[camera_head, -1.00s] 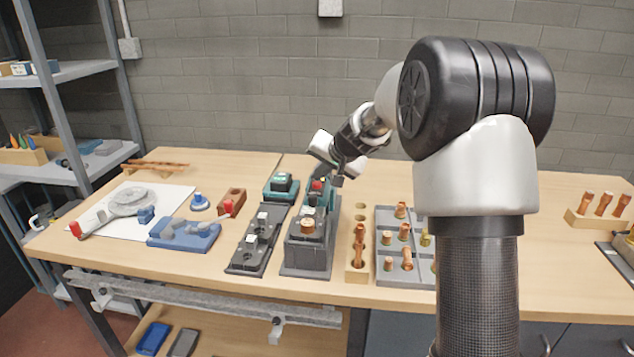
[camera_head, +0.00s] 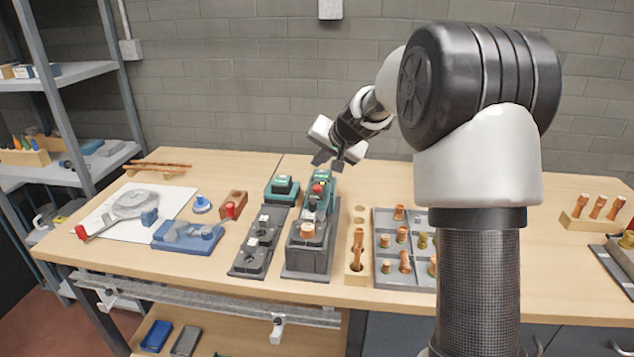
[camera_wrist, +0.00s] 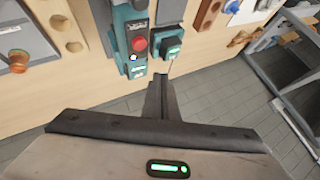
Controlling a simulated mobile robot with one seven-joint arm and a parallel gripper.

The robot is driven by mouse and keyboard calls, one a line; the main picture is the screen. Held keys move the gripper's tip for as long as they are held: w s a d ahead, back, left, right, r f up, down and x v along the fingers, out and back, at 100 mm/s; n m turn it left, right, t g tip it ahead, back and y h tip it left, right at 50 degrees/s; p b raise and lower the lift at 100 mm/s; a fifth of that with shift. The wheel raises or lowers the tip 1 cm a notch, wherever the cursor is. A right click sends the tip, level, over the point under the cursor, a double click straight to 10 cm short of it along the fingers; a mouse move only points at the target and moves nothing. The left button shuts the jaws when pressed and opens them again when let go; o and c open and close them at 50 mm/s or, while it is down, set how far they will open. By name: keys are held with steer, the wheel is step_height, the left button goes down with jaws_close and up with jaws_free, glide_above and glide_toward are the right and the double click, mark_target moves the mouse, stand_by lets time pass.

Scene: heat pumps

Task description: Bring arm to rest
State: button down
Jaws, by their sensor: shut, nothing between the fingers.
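My gripper (camera_head: 327,160) hangs in the air above the back of the workbench (camera_head: 230,167) in the head view. It is shut and holds nothing. Its closed fingers also show in the wrist view (camera_wrist: 160,97). Below it stands a grey and teal device (camera_head: 312,235) with a red button and a copper fitting on top. The red button (camera_wrist: 139,43) shows in the wrist view, on the teal part just left of and beyond the fingers. A second, smaller teal unit (camera_head: 281,187) stands to the left. The gripper touches neither in view.
A wooden block with holes (camera_head: 357,262) and a grey tray of copper fittings (camera_head: 384,283) stand right of the device. A blue fixture (camera_head: 187,236) and a white sheet (camera_head: 172,200) lie left. Metal shelves (camera_head: 62,75) stand at far left; a brick wall is behind.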

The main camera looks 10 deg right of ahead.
steer(key=shift+r, duration=0.2)
steer(key=s+a+r+n+g+p, duration=0.1)
steer(key=s+a+r+n+p, duration=0.1)
steer(key=s+r, duration=0.55)
steer(key=s+a+r+n+g+p, duration=0.1)
steer(key=s+r+p, duration=0.3)
steer(key=s, duration=0.7)
steer(key=s+d+r+n+h+p, duration=0.1)
steer(key=s+p, duration=0.1)
steer(key=s, duration=1)
steer(key=s+d+r+n+g+h+p, duration=0.1)
steer(key=s+p, duration=0.1)
steer(key=s, duration=1.1)
steer(key=shift+d+r+h, duration=0.15)
steer(key=shift+d+h, duration=0.2)
steer(key=shift+h, duration=0.05)
steer(key=shift+s, duration=0.1)
